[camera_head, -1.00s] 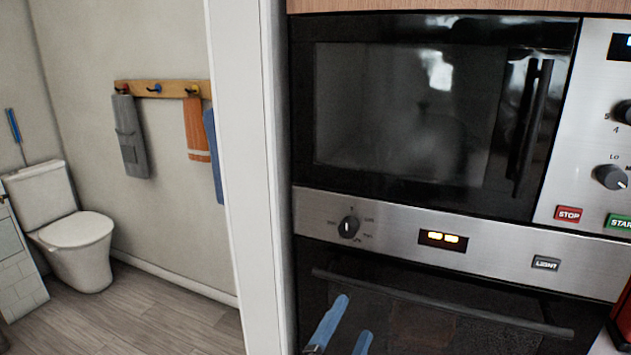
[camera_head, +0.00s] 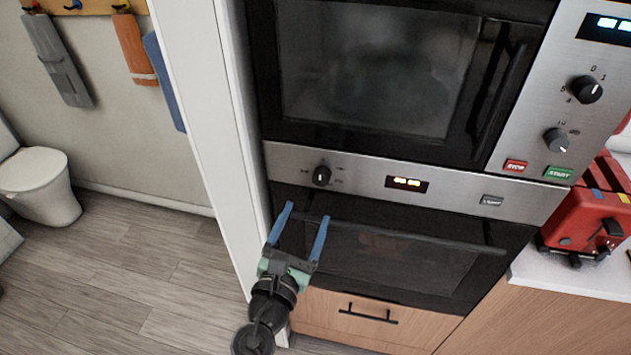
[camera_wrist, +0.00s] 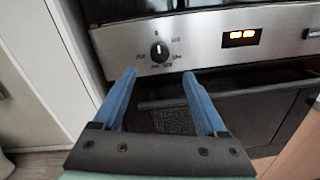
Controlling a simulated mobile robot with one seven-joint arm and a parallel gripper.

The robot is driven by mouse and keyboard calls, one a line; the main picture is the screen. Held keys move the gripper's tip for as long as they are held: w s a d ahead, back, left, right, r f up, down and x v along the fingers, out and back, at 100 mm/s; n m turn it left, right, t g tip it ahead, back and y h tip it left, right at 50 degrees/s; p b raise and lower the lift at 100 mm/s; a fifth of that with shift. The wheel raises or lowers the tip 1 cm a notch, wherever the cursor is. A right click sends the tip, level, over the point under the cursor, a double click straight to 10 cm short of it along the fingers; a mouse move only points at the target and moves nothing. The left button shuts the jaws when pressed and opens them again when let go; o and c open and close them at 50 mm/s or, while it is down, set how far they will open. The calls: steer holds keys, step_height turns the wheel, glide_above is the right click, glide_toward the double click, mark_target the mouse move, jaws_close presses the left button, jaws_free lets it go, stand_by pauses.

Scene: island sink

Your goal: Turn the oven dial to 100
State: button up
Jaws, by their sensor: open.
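The oven dial (camera_head: 321,175) is a round black knob with a white mark, on the left of the steel control strip above the oven door. In the wrist view the dial (camera_wrist: 160,52) sits above and between the fingertips, its white mark pointing about straight up. The printed numbers around it are too small to read. My gripper (camera_head: 306,212) has two blue fingers spread apart, with nothing between them. It is just below the dial, in front of the top of the oven door, and apart from the dial. It also shows in the wrist view (camera_wrist: 160,78).
The oven door handle (camera_head: 400,234) runs across just right of my gripper. A lit display (camera_head: 407,183) and a light button (camera_head: 491,200) are right of the dial. A microwave (camera_head: 375,75) is above. A white wall edge (camera_head: 205,120) stands close on the left. A red toaster (camera_head: 585,215) is at right.

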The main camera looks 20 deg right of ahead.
mark_target(320, 181)
steer(key=x, duration=0.9)
steer(key=shift+a, duration=0.1)
jaws_close()
